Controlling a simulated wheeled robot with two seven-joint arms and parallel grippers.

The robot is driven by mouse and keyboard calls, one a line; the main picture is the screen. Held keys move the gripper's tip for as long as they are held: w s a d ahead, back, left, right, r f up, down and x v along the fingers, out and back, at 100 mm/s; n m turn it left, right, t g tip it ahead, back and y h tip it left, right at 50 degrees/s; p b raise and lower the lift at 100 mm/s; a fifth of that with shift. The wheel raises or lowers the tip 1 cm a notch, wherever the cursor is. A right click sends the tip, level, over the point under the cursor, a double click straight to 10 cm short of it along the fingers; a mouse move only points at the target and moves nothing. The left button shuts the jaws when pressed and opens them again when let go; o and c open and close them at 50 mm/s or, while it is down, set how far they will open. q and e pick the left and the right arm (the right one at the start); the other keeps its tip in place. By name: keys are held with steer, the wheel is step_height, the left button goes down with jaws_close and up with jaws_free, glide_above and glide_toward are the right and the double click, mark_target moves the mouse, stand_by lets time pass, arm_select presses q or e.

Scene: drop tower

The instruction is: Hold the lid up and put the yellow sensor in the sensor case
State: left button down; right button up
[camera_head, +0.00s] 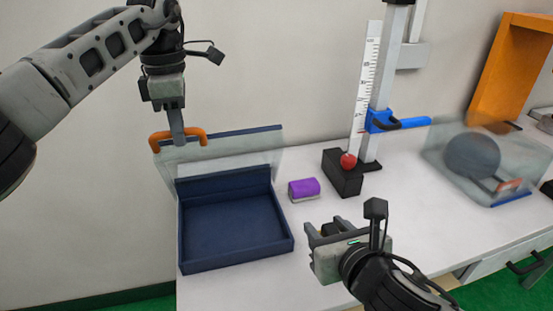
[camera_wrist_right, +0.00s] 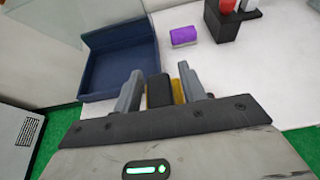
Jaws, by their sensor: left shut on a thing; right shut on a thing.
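The dark blue sensor case (camera_head: 235,262) stands on the left of the table, open and empty; it also shows in the right wrist view (camera_wrist_right: 120,90). Its clear lid (camera_head: 235,158) is raised at the back. My left gripper (camera_head: 179,139) is shut on the lid's orange handle (camera_head: 160,141). My right gripper (camera_head: 322,232) is to the right of the case, above the table. In the right wrist view it is shut on the yellow sensor (camera_wrist_right: 178,92), which shows a black part and a yellow part between the fingers. In the head view the sensor is mostly hidden.
A purple and grey block (camera_head: 304,188) lies right of the case. Behind it stand a black block (camera_head: 343,178), a red ball (camera_head: 348,160) and a ruler tower (camera_head: 368,85) with a blue clamp (camera_head: 378,122). A clear box (camera_head: 510,165) with a grey ball is far right.

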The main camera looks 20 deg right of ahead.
arm_select(q)
steer(key=shift+a+f, duration=0.1)
steer(key=shift+f, duration=0.1)
arm_select(e)
steer(key=w+a+f, duration=0.4)
steer(key=a+f, duration=0.2)
steer(key=a, duration=0.4)
steer(key=x, duration=0.4)
steer(key=r+x, duration=0.1)
steer(key=x, duration=0.3)
steer(key=w+r+x, duration=0.1)
steer(key=x, duration=0.3)
steer(key=shift+w+f, duration=0.2)
steer(key=shift+w, duration=0.1)
steer(key=shift+f, duration=1.6)
steer(key=shift+f, duration=0.55)
steer(key=o, duration=1.2)
steer(key=shift+c, duration=0.2)
